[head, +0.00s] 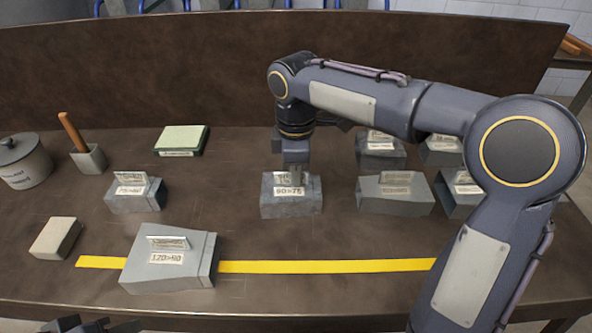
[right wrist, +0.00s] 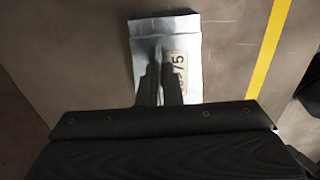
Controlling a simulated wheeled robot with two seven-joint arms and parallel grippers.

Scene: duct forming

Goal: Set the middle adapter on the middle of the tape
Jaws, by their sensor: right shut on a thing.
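The yellow tape (head: 330,266) runs left to right along the front of the table; it also shows in the right wrist view (right wrist: 269,45). A grey metal adapter marked 90>75 (head: 291,206) is behind the middle of the tape, apart from it. My right gripper (head: 293,172) comes down from above and is shut on this adapter, which also shows between the fingers in the right wrist view (right wrist: 140,50). It looks on or very near the table. A larger adapter marked 120>90 (head: 152,277) sits across the tape's left part. Part of my left gripper (head: 98,326) shows at the bottom edge.
Several more grey adapters stand at the right (head: 395,206) and one at the left (head: 135,203). A beige block (head: 56,238), a green-topped pad (head: 182,138), a handled tool in a cup (head: 89,160) and a lidded pot (head: 22,163) are also there. The tape's middle is clear.

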